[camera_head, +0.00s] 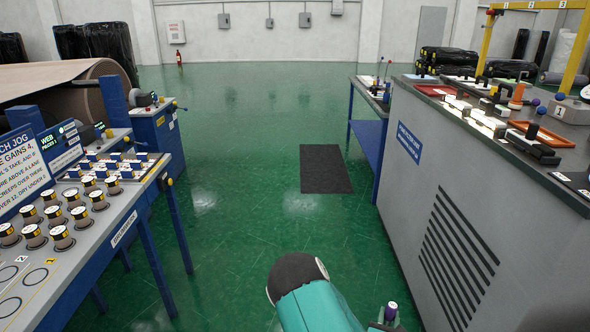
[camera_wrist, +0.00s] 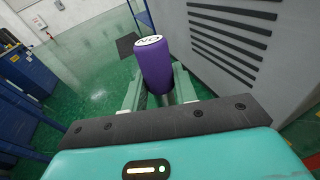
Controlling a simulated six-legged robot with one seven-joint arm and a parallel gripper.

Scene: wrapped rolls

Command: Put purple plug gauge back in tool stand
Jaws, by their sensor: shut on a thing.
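The purple plug gauge (camera_wrist: 154,66) is a purple cylinder with a white end face bearing dark letters. It stands up between the fingers of my gripper (camera_wrist: 158,98) in the wrist view, and the fingers are shut on it. In the head view the gauge (camera_head: 392,308) shows small at the bottom edge, held over the green floor and apart from both benches. A small rack with upright rods (camera_head: 383,75) stands on a blue-legged table at the back right. I cannot tell whether this is the tool stand.
A grey cabinet (camera_head: 440,200) with a cluttered top stands at right. A console (camera_head: 110,230) with several capped cylinders stands at left. A dark mat (camera_head: 325,168) lies on the floor between them. The green floor (camera_head: 240,200) in the aisle is clear.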

